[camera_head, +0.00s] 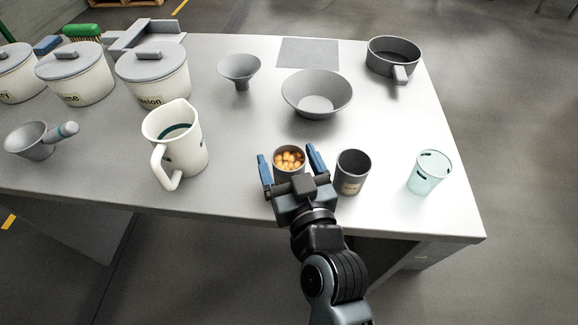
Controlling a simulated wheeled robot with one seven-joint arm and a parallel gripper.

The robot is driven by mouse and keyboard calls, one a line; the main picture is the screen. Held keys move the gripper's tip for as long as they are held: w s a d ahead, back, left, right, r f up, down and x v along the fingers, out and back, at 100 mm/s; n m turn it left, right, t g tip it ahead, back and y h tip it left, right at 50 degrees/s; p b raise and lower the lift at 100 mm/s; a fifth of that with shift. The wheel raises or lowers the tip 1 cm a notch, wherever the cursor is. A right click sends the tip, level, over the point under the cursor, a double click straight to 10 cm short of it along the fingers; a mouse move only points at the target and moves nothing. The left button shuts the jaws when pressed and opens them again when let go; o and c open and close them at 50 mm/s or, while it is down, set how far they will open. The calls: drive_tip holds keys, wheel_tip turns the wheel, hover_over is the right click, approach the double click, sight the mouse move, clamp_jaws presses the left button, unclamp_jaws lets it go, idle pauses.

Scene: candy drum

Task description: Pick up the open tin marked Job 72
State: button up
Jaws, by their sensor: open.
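Two small open tins stand near the front edge of the table. One tin (289,173) holds orange-yellow candies. My gripper (290,162) is open, with one blue finger on each side of this tin, and its palm hides the tin's lower front. I cannot tell whether the fingers touch it. The other tin (352,172) is dark inside, looks empty and stands just right of my right finger. It has a tan label whose writing is too small to read. I cannot see a Job 72 mark on either tin.
A translucent cup (428,173) stands to the right. A white jug (176,143) stands to the left. A grey bowl (316,94), a funnel (239,70) and a pan (393,56) are behind. Lidded canisters (152,76) and a scoop (38,140) occupy the left of the table (455,208).

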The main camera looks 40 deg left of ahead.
drive_tip(key=shift+c, duration=0.5)
drive_tip(key=c, duration=1)
